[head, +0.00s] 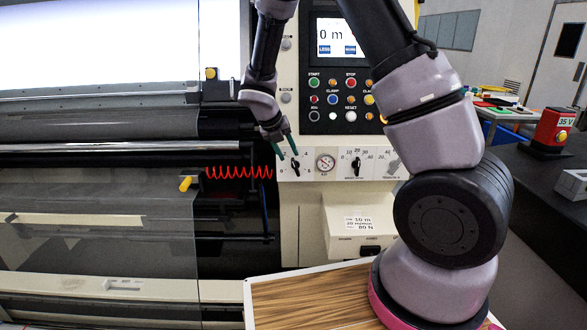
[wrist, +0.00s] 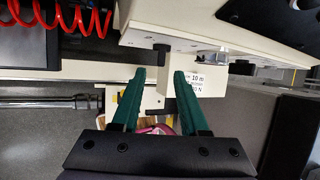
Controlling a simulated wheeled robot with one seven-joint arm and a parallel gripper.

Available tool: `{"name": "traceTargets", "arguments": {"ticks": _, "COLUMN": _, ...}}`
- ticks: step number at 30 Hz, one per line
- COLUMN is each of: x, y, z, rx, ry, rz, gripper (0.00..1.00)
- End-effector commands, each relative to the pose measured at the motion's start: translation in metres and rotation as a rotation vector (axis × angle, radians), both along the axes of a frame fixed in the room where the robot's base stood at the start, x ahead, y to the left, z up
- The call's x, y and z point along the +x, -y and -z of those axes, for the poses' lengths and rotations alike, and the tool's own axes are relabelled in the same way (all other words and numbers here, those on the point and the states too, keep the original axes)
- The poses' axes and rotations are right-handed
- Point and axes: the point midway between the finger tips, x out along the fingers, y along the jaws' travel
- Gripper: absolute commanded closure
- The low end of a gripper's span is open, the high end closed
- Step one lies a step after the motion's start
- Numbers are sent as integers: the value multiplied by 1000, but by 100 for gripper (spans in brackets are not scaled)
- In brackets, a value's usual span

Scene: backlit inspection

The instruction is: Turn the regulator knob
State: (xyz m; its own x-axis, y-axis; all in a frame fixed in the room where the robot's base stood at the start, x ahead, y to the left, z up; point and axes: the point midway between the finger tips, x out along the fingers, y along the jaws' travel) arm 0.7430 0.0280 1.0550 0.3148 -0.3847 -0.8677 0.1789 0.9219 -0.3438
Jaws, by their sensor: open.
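A black regulator knob (head: 295,166) with a number scale around it sits on the white strip panel (head: 316,176), left of a round pressure gauge (head: 325,163). My gripper (head: 288,151), with green fingers, is open at this knob, its fingers reaching down from the upper left and partly covering the scale. In the wrist view my gripper (wrist: 159,73) shows both fingers apart with nothing held. A dark knob (wrist: 162,54) stands out from the panel just past the gap between the fingertips. I cannot tell whether a finger touches it.
A second black knob (head: 357,166) sits right of the gauge, and a third is partly behind my arm. A red coiled hose (head: 238,172) hangs left of the panel. The button panel (head: 340,98) and screen (head: 336,36) are above. A label box (head: 357,226) juts out below.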

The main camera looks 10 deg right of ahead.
Motion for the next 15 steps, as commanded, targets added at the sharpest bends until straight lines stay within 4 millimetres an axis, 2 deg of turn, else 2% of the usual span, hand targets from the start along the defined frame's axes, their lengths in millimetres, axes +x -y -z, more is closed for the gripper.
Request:
{"name": "traceTargets", "arguments": {"ticks": 6, "x": 13, "y": 17, "z": 39, "rx": -3, "ry": -3, "rz": 3, "gripper": 56}}
{"name": "traceTargets", "arguments": {"ticks": 15, "x": 24, "y": 31, "z": 68, "rx": 1, "ry": 0, "rz": 5, "gripper": 56}}
